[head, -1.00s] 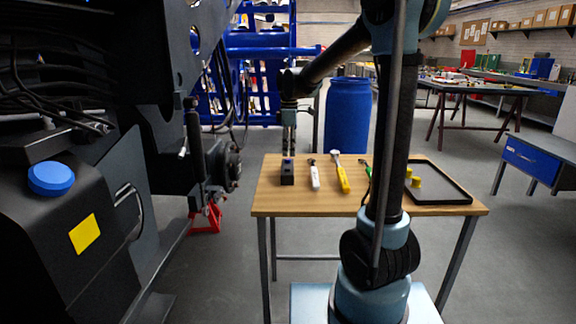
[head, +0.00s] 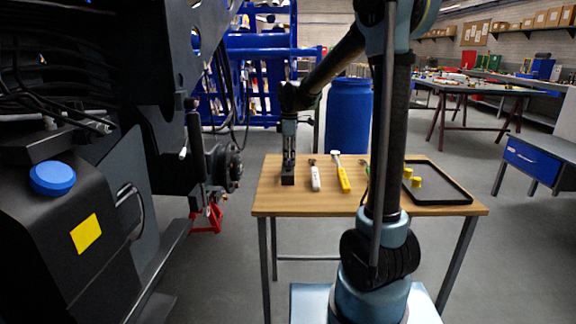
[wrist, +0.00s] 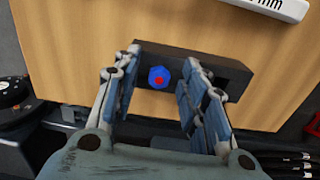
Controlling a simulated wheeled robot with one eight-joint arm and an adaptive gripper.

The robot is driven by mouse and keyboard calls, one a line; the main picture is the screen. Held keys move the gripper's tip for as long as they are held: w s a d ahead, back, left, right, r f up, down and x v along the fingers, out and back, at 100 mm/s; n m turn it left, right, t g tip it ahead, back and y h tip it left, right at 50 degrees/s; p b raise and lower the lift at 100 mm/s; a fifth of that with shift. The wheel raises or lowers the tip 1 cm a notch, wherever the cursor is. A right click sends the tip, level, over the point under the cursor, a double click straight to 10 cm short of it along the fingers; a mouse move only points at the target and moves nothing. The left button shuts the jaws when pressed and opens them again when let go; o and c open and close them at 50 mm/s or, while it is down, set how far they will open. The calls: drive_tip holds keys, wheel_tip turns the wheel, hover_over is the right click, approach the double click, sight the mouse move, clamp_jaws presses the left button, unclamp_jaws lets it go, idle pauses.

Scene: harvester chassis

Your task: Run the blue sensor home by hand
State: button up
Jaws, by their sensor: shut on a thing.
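The blue sensor (wrist: 159,77) shows in the wrist view as a round blue end with a red middle. It sits in the black holder block (wrist: 222,70) on the wooden table. The block also shows in the head view (head: 288,181), near the table's left side. My gripper (head: 289,168) points straight down over the block and is shut on the sensor, with a finger on each side of it. The fingers hide the sensor in the head view. The large black harvester chassis (head: 85,140) fills the left.
Right of the block lie a white-handled tool (head: 315,180) and a yellow-handled tool (head: 344,180). A blue barrel (head: 348,115) stands behind. A floor gap separates table (head: 270,207) and chassis.

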drive_tip(key=shift+s+f, duration=0.1)
drive_tip(key=shift+s, duration=0.05)
clamp_jaws()
idle(0.7)
drive_tip(key=shift+w+r, duration=0.2)
drive_tip(key=shift+w, duration=0.2)
wheel_tip(320, 180, up, 10)
drive_tip(key=shift+s+f, duration=0.2)
drive_tip(key=shift+f, duration=0.05)
drive_tip(key=shift+s, duration=0.1)
